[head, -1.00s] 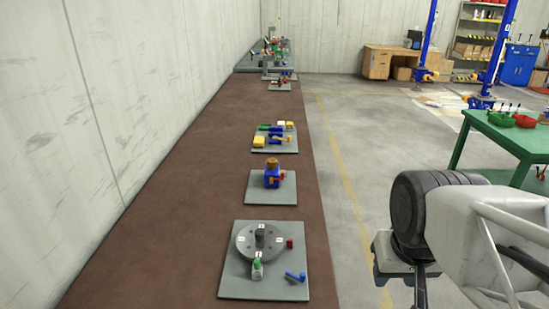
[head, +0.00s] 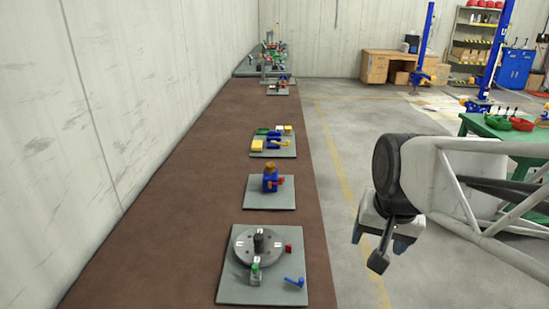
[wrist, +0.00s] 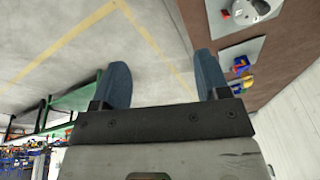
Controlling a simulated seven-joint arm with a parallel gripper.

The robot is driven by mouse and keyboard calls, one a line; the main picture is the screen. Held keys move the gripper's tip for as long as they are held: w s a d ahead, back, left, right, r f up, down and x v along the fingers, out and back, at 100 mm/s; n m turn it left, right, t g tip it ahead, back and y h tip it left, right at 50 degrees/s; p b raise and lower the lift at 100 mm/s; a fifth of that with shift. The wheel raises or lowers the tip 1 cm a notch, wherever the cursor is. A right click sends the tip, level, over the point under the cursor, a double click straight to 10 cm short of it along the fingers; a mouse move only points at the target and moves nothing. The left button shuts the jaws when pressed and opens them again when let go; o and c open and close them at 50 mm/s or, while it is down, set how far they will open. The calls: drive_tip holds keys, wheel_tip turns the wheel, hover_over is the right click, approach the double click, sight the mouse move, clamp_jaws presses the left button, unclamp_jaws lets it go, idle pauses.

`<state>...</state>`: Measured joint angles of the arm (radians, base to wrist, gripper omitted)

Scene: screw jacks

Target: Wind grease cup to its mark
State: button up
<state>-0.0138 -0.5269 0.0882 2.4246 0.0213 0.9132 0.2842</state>
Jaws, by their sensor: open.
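A blue block with a round brown-gold cap and a small red part (head: 271,180) stands upright on a grey plate (head: 255,200) on the brown bench. It looks like the grease cup, but its mark is too small to make out. A small blue and red fixture with yellow also shows at the right in the wrist view (wrist: 240,68); it seems to be the same one. My gripper (head: 379,243) is over the floor to the right of the bench, apart from everything. In the wrist view its two blue fingers (wrist: 161,62) stand wide apart with nothing between them.
A nearer plate holds a grey dial disc (head: 246,247), a green-topped piece, a red block and a blue lever (head: 294,282). Yellow, green and blue parts (head: 272,140) sit farther along the bench (head: 190,200). A wall runs along the left; a green table (head: 490,125) stands at right.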

drive_tip(key=w+a+r+m, duration=0.1)
drive_tip(key=w+a+m, duration=0.15)
drive_tip(key=w, duration=0.55)
drive_tip(key=w+a+r+m, duration=0.1)
drive_tip(key=w+m, duration=0.3)
drive_tip(key=w, duration=0.4)
drive_tip(key=m+y, duration=0.3)
drive_tip(key=m, duration=1.6)
hover_over(270, 164)
drive_tip(key=s+d, duration=0.2)
wheel_tip(270, 164, down, 15)
drive_tip(key=shift+s+r+t, duration=0.15)
drive_tip(key=shift+r+t, duration=0.05)
drive_tip(key=shift+t, duration=0.1)
drive_tip(key=shift+x, duration=3.9)
drive_tip(key=shift+d, duration=0.1)
drive_tip(key=shift+c, duration=0.5)
